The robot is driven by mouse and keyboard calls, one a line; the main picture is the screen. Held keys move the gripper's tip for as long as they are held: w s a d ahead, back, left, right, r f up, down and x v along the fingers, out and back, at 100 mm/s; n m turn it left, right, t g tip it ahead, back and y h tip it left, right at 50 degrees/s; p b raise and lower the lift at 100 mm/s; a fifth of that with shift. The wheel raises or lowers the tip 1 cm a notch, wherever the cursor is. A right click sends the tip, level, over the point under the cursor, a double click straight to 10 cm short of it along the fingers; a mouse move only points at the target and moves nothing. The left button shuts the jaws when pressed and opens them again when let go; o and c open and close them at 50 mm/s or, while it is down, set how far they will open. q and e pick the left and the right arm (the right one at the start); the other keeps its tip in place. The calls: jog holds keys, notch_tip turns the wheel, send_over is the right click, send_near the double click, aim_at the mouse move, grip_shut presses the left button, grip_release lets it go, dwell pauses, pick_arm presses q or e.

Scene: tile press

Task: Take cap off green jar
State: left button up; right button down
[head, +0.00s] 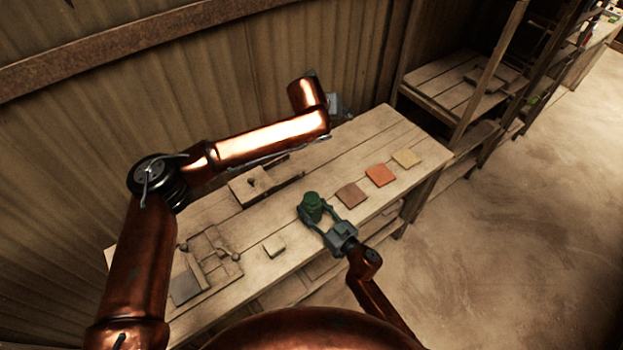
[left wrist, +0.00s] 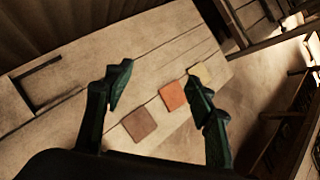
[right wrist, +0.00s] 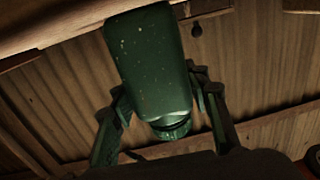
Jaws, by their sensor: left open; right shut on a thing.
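The green jar (head: 311,203) is near the front middle of the wooden bench. My right gripper (head: 313,214) is around its sides and shut on it. In the right wrist view the speckled jar body (right wrist: 150,60) fills the space between the fingers (right wrist: 158,95). A narrower green ringed part, cap or neck, shows at the jar's end (right wrist: 172,127). I cannot tell whether the jar touches the bench. My left gripper (left wrist: 160,85) is open and empty, above the far part of the bench. The left forearm mostly hides it in the head view.
Brown (head: 351,195), orange (head: 380,175) and yellow (head: 407,158) tiles lie right of the jar on the bench (head: 375,128). A small block (head: 274,246) and a wooden frame with a grey tile (head: 185,288) are to its left. A corrugated wall (head: 60,120) stands behind.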

pick_arm(q)
jog(key=s+a+f+m+g+y, duration=0.2)
jog(key=s+a+f+g, duration=0.2)
jog(key=s+f, duration=0.4)
jog(key=m+g+y, duration=0.2)
jog(key=m+g, duration=0.1)
send_over(311, 198)
jog(key=shift+w+d+f, duration=0.1)
jog(key=shift+w+f, duration=0.1)
jog(key=shift+f, duration=0.3)
jog(key=shift+w+d+f, duration=0.1)
jog(key=shift+w+f, duration=0.05)
jog(key=shift+f, duration=0.3)
jog(key=shift+s+a+f+g, duration=0.15)
jog(key=shift+s+f+g, duration=0.05)
jog(key=shift+s+g, duration=0.1)
notch_tip(311, 198, down, 8)
jog(key=shift+r, duration=0.15)
jog(key=shift+c, duration=0.5)
